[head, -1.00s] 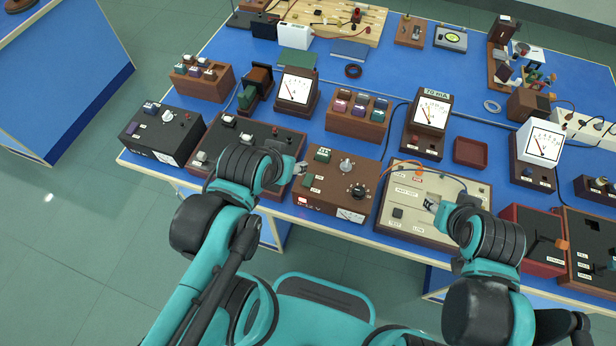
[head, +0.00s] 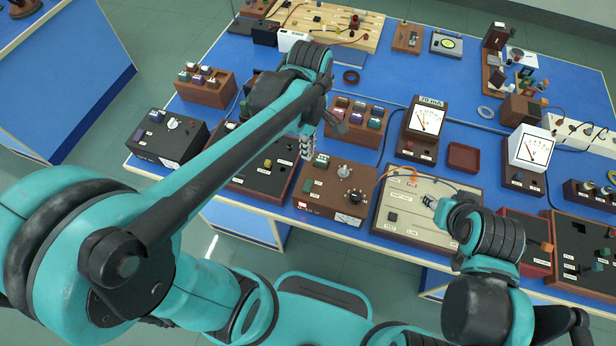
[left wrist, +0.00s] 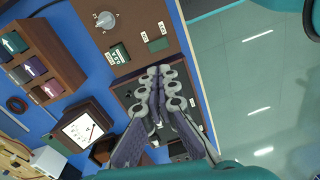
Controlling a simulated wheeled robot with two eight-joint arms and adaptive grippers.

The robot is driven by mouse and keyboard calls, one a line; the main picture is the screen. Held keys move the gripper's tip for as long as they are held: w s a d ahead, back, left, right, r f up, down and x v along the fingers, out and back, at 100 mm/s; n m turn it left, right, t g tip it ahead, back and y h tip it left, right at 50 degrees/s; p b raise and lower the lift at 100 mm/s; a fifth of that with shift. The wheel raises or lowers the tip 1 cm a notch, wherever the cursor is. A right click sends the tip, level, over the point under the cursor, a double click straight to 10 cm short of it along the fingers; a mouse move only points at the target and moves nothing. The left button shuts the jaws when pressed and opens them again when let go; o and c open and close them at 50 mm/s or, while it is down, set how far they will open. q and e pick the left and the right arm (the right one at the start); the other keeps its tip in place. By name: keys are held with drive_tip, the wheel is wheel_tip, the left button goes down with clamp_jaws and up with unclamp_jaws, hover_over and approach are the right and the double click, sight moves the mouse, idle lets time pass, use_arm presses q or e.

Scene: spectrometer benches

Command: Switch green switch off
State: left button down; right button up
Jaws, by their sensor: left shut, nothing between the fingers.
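A brown control box (head: 325,205) stands at the bench's front edge. It carries a green switch (head: 321,161), a second green piece (head: 308,185), a light knob and a black dial. In the left wrist view the green switch (left wrist: 119,53) sits beside white labels, and the other green piece (left wrist: 158,44) lies flatter. I cannot read the switch's position. My left gripper (head: 307,143) is shut and empty, beside the box's left edge and apart from the switch. Its fingertips (left wrist: 164,72) point toward the box. My right gripper (head: 430,202) is over the cream panel; its jaws are too small to judge.
A dark panel box (head: 262,178) lies partly under my left arm. The cream panel box (head: 400,220) with an orange lead stands right of the brown box. Blocks of coloured pieces (head: 362,112) and a meter (head: 425,125) stand behind. Blue bench surface (head: 385,170) shows between them.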

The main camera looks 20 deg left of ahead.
sight(308, 188)
use_arm(q)
drive_tip(key=shift+w+d+n+g, duration=0.15)
drive_tip(key=shift+n+g, duration=0.1)
drive_tip(key=shift+n, duration=0.25)
drive_tip(key=shift+w+d+n+g, duration=0.15)
drive_tip(key=shift+n+g, duration=0.1)
drive_tip(key=shift+n, duration=0.25)
drive_tip(key=shift+a, duration=0.1)
drive_tip(key=f+b, duration=0.1)
drive_tip(key=f, duration=0.3)
drive_tip(key=s+f+b, duration=0.1)
drive_tip(key=f+b, duration=0.1)
drive_tip(key=f, duration=0.3)
drive_tip(key=s+f+b, duration=0.1)
drive_tip(key=f, duration=0.3)
drive_tip(key=shift+f+b, duration=0.35)
drive_tip(key=shift+b, duration=0.05)
drive_tip(key=shift+f, duration=0.1)
drive_tip(key=shift+s+f+t, duration=0.1)
drive_tip(key=shift+f+t, duration=0.1)
drive_tip(key=shift+t, duration=0.1)
drive_tip(key=shift+s, duration=0.1)
drive_tip(key=shift+w, duration=0.25)
